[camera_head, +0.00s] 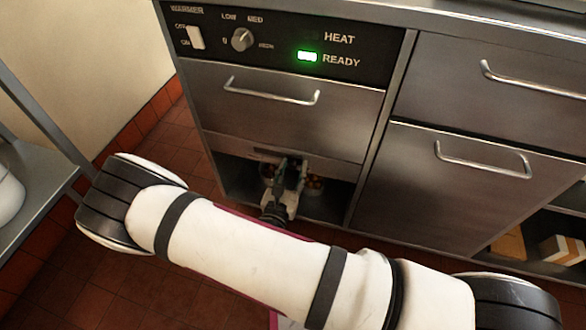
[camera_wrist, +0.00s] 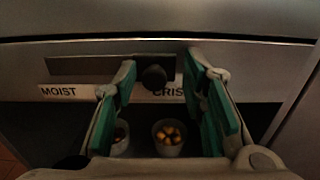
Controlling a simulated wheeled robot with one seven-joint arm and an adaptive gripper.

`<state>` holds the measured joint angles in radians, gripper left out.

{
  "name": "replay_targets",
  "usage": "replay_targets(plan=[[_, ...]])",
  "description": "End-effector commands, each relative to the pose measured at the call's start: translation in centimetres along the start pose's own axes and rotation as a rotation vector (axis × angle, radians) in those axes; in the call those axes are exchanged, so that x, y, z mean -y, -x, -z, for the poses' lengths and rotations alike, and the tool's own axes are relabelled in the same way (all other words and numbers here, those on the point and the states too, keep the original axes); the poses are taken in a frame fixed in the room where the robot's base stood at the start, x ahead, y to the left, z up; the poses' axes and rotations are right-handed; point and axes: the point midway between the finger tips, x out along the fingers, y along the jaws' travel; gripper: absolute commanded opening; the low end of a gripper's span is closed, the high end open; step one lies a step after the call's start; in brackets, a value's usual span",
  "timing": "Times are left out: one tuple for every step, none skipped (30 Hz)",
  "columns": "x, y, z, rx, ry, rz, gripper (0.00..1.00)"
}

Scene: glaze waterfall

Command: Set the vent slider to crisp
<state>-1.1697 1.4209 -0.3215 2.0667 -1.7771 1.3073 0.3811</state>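The vent slider's round dark knob (camera_wrist: 154,77) sits in a horizontal slot (camera_wrist: 85,66) on a steel panel in the wrist view. The MOIST label (camera_wrist: 58,92) is under the slot's left end. The CRISP label (camera_wrist: 168,92) is toward the right, partly hidden by my right finger. The knob is right of the slot's visible middle, just above the start of the CRISP label. My gripper (camera_wrist: 160,80) is open, its green-padded fingers on either side of the knob with visible gaps. In the head view my gripper (camera_head: 292,170) is at the panel below the warmer drawer; the knob cannot be made out there.
Two small cups of food, the left (camera_wrist: 120,138) and the right (camera_wrist: 168,138), stand in the dark opening below the slider. The warmer drawer (camera_head: 275,100) above is shut. The control panel (camera_head: 280,40) shows a green READY light. A shelf (camera_head: 40,190) stands at the left.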

Motion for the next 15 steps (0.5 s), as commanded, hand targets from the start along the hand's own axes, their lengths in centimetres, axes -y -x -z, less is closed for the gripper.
replay_targets(plan=[[-0.1,0.4,0.0,-0.001,0.000,-0.002,0.38],[-0.1,0.7,0.0,-0.002,0.000,-0.002,0.38],[-0.1,1.2,0.0,-0.002,0.000,-0.003,0.38],[-0.1,1.6,0.0,-0.002,0.000,-0.003,0.38],[-0.1,2.2,0.0,-0.001,0.000,-0.003,0.38],[-0.1,3.0,0.0,-0.002,0.001,-0.005,0.38],[-0.1,3.6,0.0,-0.002,0.001,-0.004,0.38],[-0.1,4.2,0.1,-0.003,0.001,-0.003,0.38],[-0.1,5.1,0.0,-0.003,0.001,-0.004,0.38],[-0.1,5.7,0.0,-0.002,0.000,-0.004,0.38],[-0.1,6.3,0.0,-0.002,0.000,-0.004,0.38],[-0.1,7.1,0.0,-0.002,0.000,-0.003,0.38],[-0.1,7.7,0.0,-0.002,0.001,-0.004,0.38],[0.0,8.3,0.1,-0.003,0.001,-0.002,0.38],[0.0,8.9,0.0,-0.002,0.001,-0.003,0.38]])
